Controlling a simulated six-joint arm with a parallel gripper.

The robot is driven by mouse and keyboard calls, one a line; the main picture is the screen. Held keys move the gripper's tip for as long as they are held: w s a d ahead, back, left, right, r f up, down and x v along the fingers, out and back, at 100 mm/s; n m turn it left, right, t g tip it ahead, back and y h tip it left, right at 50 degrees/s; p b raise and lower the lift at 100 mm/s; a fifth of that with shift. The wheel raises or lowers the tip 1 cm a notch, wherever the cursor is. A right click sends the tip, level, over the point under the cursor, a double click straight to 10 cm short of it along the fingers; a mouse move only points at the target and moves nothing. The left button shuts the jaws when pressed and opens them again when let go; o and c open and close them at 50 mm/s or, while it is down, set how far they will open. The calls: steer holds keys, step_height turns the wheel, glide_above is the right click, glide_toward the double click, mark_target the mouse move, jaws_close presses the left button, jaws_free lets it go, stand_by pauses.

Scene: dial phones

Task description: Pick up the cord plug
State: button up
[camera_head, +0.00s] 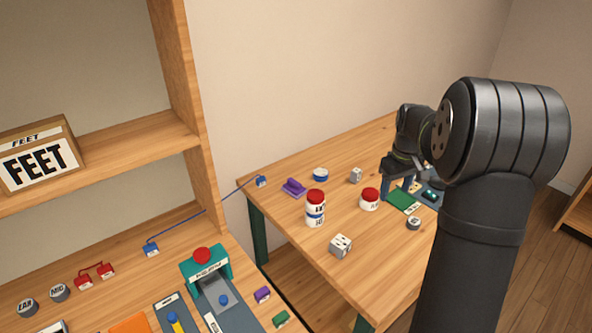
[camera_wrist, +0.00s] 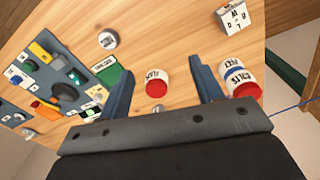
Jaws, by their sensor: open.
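A thin blue cord (camera_head: 205,211) runs from a blue plug (camera_head: 151,250) on the left desk to another blue plug (camera_head: 261,181) at the left back corner of the right table. A short piece of the cord (camera_wrist: 297,104) shows at the right edge of the wrist view; no plug can be made out there. A red cord links two red plugs (camera_head: 83,282) (camera_head: 106,271) on the left desk. My gripper (camera_head: 399,188) is open and empty over the right part of the table, far from the plugs. Its blue fingers (camera_wrist: 162,78) point down, spread apart, in the wrist view.
A gap separates the table from the left desk.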

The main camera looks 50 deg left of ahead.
steer(key=s+a+n+y, duration=0.1)
steer(key=s+a, duration=0.1)
steer(key=a, duration=0.9)
steer(key=s+a+n+y, duration=0.1)
steer(key=s+a, duration=0.1)
steer(key=a, duration=0.8)
steer(key=y, duration=0.2)
glide_toward(261, 178)
steer(key=f, duration=0.1)
steer(key=a+f, duration=0.1)
steer(key=f, duration=0.1)
steer(key=shift+w+a+f+n, duration=0.15)
steer(key=shift+a+n, duration=0.05)
steer(key=shift+n, duration=0.2)
steer(key=shift+x, duration=3.3)
steer(key=shift+c, duration=0.2)
steer(key=c, duration=1)
